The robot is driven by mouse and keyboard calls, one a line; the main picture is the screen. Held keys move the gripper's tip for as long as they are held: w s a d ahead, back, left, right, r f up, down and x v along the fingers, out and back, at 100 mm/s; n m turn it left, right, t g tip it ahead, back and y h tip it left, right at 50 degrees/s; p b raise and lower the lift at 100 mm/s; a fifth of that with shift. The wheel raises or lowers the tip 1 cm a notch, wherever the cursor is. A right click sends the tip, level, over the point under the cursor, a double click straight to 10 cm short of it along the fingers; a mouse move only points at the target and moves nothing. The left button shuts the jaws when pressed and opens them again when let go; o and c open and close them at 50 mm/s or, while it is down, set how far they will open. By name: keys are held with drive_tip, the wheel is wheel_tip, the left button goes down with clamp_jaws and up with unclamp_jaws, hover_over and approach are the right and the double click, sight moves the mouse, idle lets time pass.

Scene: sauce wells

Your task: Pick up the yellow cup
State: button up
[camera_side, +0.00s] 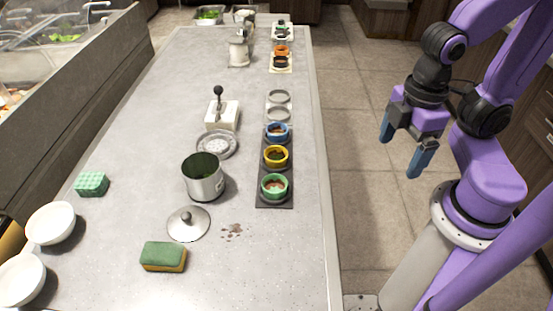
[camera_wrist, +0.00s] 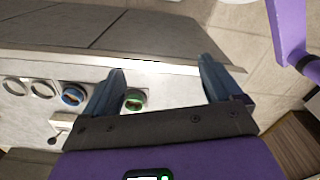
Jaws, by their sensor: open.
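The yellow cup (camera_side: 275,163) sits upright in a dark rack (camera_side: 260,198) along the right side of the counter, between a blue cup (camera_side: 277,138) and a green cup (camera_side: 274,193). It has dark contents. My gripper (camera_side: 404,148) is open and empty, raised to the right of the counter and well apart from the cups. In the wrist view my gripper's fingers (camera_wrist: 162,72) are spread. The blue cup (camera_wrist: 73,95) and green cup (camera_wrist: 135,100) show there; the yellow cup is hidden by the left finger.
A metal pot (camera_side: 204,182), its lid (camera_side: 188,223), a sponge (camera_side: 163,257) and a white press-like tool (camera_side: 223,114) stand left of the rack. Two empty grey rings (camera_side: 278,114) lie behind the blue cup. White bowls (camera_side: 50,223) are at the left. Open floor lies right of the counter.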

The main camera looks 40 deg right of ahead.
drive_tip(key=shift+w, duration=0.1)
drive_tip(key=w+a+r+m+t+h, duration=0.1)
drive_tip(key=w+a+m, duration=0.2)
drive_tip(key=w+m, duration=0.3)
drive_tip(key=w+a+m, duration=0.4)
drive_tip(key=w+m, duration=0.2)
drive_tip(key=w, duration=0.1)
drive_tip(key=m+h, duration=0.2)
drive_tip(key=m, duration=1)
hover_over(276, 151)
drive_tip(key=s+a, duration=0.3)
drive_tip(key=a, duration=0.1)
drive_tip(key=shift+t, duration=0.3)
drive_tip(key=x, duration=0.4)
drive_tip(key=s+a+x, duration=0.1)
drive_tip(key=x, duration=0.2)
drive_tip(key=a+x, duration=0.1)
drive_tip(key=x, duration=0.3)
drive_tip(key=shift+s+f, duration=0.35)
drive_tip(key=shift+f, duration=0.4)
drive_tip(key=shift+x, duration=2.65)
drive_tip(key=shift+d, duration=0.1)
drive_tip(key=c, duration=1.1)
